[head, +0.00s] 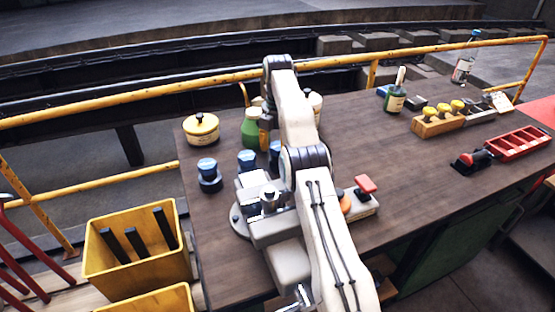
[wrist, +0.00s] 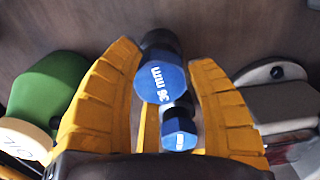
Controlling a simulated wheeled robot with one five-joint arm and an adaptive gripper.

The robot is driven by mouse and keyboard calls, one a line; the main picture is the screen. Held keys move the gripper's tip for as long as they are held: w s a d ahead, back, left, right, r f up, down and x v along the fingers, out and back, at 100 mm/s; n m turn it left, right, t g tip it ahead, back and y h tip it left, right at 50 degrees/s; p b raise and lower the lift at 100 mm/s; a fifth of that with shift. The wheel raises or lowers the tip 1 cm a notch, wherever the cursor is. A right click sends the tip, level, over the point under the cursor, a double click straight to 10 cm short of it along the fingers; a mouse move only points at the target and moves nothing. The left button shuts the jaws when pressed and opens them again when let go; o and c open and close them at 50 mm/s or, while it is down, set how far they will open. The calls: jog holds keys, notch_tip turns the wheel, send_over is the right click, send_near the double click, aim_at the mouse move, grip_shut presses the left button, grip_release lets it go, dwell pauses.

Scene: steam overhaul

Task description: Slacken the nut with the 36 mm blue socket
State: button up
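The 36 mm blue socket (wrist: 160,82), its marking readable, stands between the yellow fingers of my gripper (wrist: 166,58) in the wrist view. The fingers are spread, with a visible gap on the right; contact on the left is unclear. A smaller-looking blue socket (wrist: 179,132) is just below it. In the head view my arm hides most of the gripper and part of the rightmost blue socket (head: 275,148), apparently the 36 mm one. Other blue sockets (head: 247,161) (head: 208,174) stand to its left. A grey fixture (head: 268,228) carries an upright metal piece (head: 268,198), possibly the nut.
A green bottle (head: 251,129) stands close behind the sockets, also in the wrist view (wrist: 48,92). A yellow pot (head: 201,129) is at left. A red-handled part (head: 365,186) is right of the fixture. The table's middle right (head: 385,150) is clear. A yellow bin (head: 140,262) stands off the left edge.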

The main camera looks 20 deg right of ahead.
jog(key=c, duration=0.8)
jog(key=shift+r+p, duration=3.05)
jog(key=shift+p, duration=0.05)
jog(key=shift+c, duration=0.2)
jog(key=shift+d+r, duration=0.1)
